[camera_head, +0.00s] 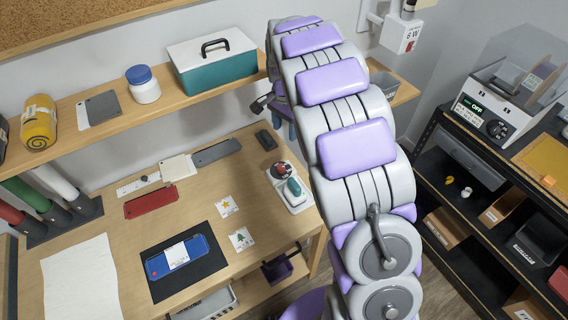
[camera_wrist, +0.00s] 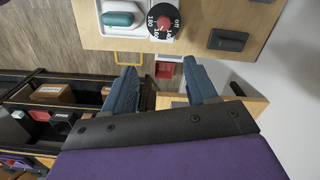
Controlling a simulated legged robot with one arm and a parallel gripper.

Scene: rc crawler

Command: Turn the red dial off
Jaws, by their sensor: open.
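The red dial (camera_head: 281,171) sits on the back part of a white base (camera_head: 293,205) on the wooden desk, with a teal rounded piece (camera_head: 294,189) in front of it. In the wrist view the dial (camera_wrist: 167,20) shows a red middle and a black ring with white numbers and the word "off". I cannot tell for sure which mark it points to. My gripper (camera_wrist: 161,72) is open and empty, its two blue-grey fingers spread apart. The dial appears beyond the fingertips, near the top of the picture, and is not touched.
A small black object (camera_head: 266,140) lies behind the dial, near the wall. A shelf (camera_head: 225,90) with a teal toolbox (camera_head: 213,63) runs above the desk. Cards and a blue device (camera_head: 177,257) lie to the left. A black rack (camera_head: 470,205) stands on the right.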

